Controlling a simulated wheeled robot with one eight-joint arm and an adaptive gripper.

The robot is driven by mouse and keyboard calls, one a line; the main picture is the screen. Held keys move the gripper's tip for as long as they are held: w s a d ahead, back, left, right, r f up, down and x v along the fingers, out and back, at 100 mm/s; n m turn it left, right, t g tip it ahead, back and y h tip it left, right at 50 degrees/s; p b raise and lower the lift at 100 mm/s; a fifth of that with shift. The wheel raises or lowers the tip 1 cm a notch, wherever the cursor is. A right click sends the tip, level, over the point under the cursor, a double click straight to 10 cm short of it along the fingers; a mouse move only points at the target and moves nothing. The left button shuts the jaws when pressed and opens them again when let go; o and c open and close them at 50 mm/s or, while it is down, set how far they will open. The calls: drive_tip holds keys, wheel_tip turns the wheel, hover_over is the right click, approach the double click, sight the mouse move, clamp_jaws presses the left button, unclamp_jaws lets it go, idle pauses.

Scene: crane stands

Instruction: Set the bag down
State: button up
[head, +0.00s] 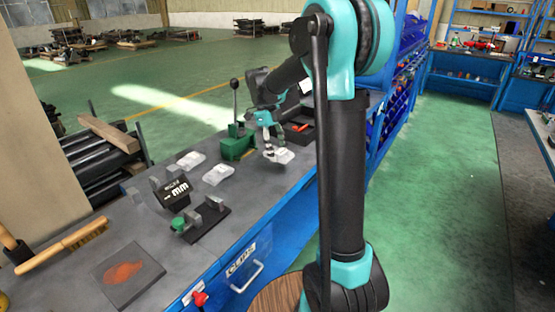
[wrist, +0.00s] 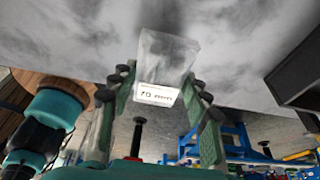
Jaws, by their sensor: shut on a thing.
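My gripper (head: 270,142) is at the far part of the grey workbench (head: 250,195), pointing down. It is shut on a clear bag (head: 281,156) with a white label, which hangs below the fingers low over the bench; I cannot tell whether it touches the top. In the wrist view, the fingers (wrist: 158,95) grip the bag (wrist: 168,58) from both sides, and its label reads "70 mm". Two similar bags, a farther one (head: 190,160) and a nearer one (head: 218,174), lie on the bench to the left.
A green lever tool (head: 236,147) stands just left of my gripper. A dark tray (head: 299,133) with something red is right behind it. A black box (head: 173,190) marked "mm" and a small green-knobbed fixture (head: 203,222) stand nearer. Bench between the bags and fixture is partly clear.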

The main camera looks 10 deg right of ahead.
drive_tip(key=shift+f, duration=1.8)
drive_tip(key=shift+f, duration=0.15)
drive_tip(key=o, duration=1.3)
drive_tip(key=v, duration=1.2)
